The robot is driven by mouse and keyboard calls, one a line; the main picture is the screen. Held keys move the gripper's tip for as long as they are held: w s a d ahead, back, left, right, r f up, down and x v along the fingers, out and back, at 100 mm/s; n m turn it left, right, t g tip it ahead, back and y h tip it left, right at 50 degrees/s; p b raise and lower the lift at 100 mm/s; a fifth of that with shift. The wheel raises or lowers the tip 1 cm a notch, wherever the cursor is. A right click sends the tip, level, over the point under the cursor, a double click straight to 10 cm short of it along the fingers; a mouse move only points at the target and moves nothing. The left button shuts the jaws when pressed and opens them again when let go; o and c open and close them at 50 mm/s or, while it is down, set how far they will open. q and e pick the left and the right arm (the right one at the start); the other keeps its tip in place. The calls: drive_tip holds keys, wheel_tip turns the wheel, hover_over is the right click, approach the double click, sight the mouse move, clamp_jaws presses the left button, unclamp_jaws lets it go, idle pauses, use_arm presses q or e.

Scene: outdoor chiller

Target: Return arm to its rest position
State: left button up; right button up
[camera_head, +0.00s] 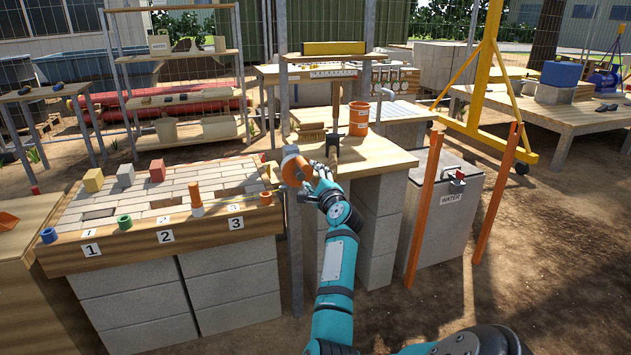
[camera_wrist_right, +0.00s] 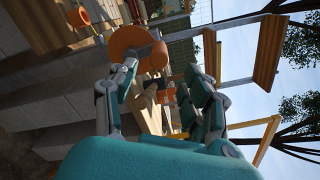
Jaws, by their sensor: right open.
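My right arm, teal with dark joints, reaches forward from the bottom of the head view. Its right gripper (camera_head: 318,170) is over the front left edge of the wooden-topped block counter (camera_head: 383,160). In the wrist view the right gripper (camera_wrist_right: 163,72) has its fingers spread, with nothing seen held between them. An orange rounded part (camera_head: 293,171) by the grey post is just left of the fingers. It also shows beside one finger in the wrist view (camera_wrist_right: 132,45); I cannot tell whether they touch. My left gripper is not in view.
A brick-topped bench (camera_head: 150,190) with coloured blocks and numbers stands left. To the right are a grey water box (camera_head: 447,220) and orange posts (camera_head: 496,192). Open dirt ground lies at the right.

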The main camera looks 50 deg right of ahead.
drive_tip(key=shift+v, duration=0.9)
